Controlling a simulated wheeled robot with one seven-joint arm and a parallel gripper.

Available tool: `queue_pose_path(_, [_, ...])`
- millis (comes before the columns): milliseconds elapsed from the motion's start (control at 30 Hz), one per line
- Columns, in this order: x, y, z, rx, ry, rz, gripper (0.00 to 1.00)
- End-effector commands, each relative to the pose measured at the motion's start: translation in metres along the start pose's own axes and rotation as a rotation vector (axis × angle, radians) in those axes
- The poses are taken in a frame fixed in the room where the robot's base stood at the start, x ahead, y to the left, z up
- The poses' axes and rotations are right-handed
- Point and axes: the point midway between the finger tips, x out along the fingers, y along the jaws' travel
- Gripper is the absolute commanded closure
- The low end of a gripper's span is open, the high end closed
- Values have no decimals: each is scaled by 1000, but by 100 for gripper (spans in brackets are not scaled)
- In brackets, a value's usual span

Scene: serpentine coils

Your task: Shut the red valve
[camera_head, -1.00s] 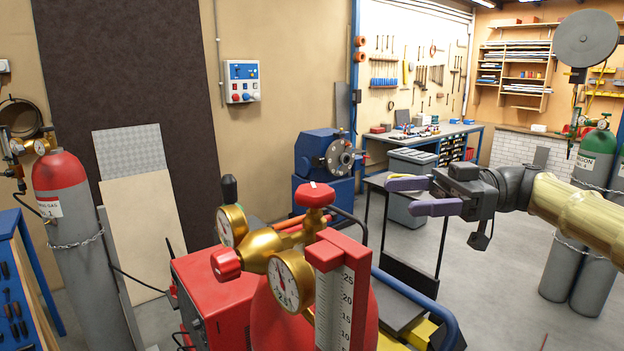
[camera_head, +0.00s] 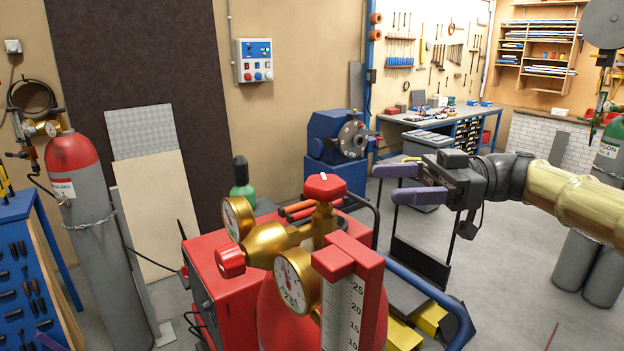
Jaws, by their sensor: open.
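The red valve knob (camera_head: 325,187) sits on top of a brass regulator (camera_head: 270,243) on a red gas cylinder in the foreground. A second red knob (camera_head: 231,261) points out to the left from the same regulator. Two round gauges (camera_head: 292,284) are fixed to it. My gripper (camera_head: 385,183) comes in from the right, with purple fingers pointing left. It is open and empty, and appears to the right of the top red knob, apart from it.
A red frame with a scale (camera_head: 347,300) stands in front of the regulator. A red box-shaped machine (camera_head: 225,285) and a blue tube rail (camera_head: 420,290) flank the cylinder. A grey cylinder with a red top (camera_head: 90,230) stands at left. Open floor lies at right.

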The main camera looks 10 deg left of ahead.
Motion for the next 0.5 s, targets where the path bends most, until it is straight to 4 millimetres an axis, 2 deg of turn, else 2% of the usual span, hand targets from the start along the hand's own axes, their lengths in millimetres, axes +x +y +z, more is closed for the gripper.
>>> queue_pose_path(500, [91, 0, -4, 2, -1, 2, 26])
